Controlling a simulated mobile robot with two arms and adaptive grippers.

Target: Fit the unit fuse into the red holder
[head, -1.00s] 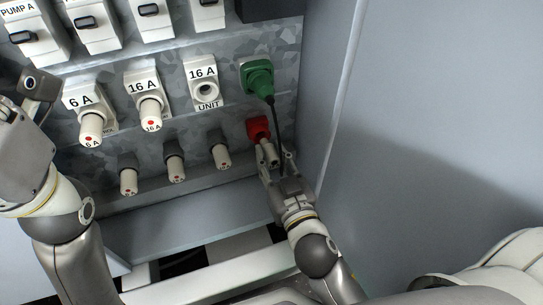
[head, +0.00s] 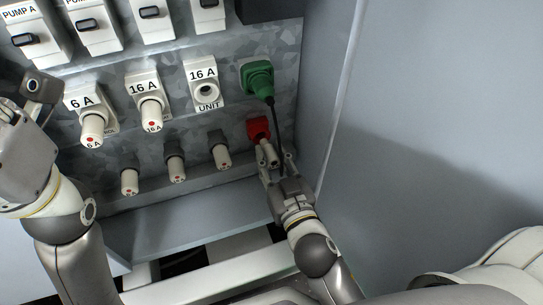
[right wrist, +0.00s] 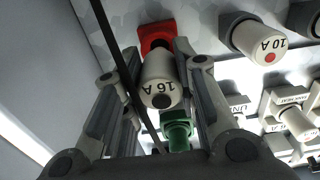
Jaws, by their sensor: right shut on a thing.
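The white unit fuse (head: 270,154) with a 16 A label is at the red holder (head: 258,128), low on the right of the panel. My right gripper (head: 275,165) is shut on the fuse. In the right wrist view the fuse (right wrist: 160,77) sits between both fingers of the gripper (right wrist: 182,90), label end toward the camera. Its far end meets the red holder (right wrist: 157,33); how deep it sits is hidden. The UNIT socket (head: 206,92) above is empty.
A green plug (head: 258,77) with a dark hanging cable (head: 278,130) is above the red holder; the cable passes close to my right gripper. Several other fuses (head: 222,156) stand to the left. The grey cabinet side wall (head: 325,120) is close on the right.

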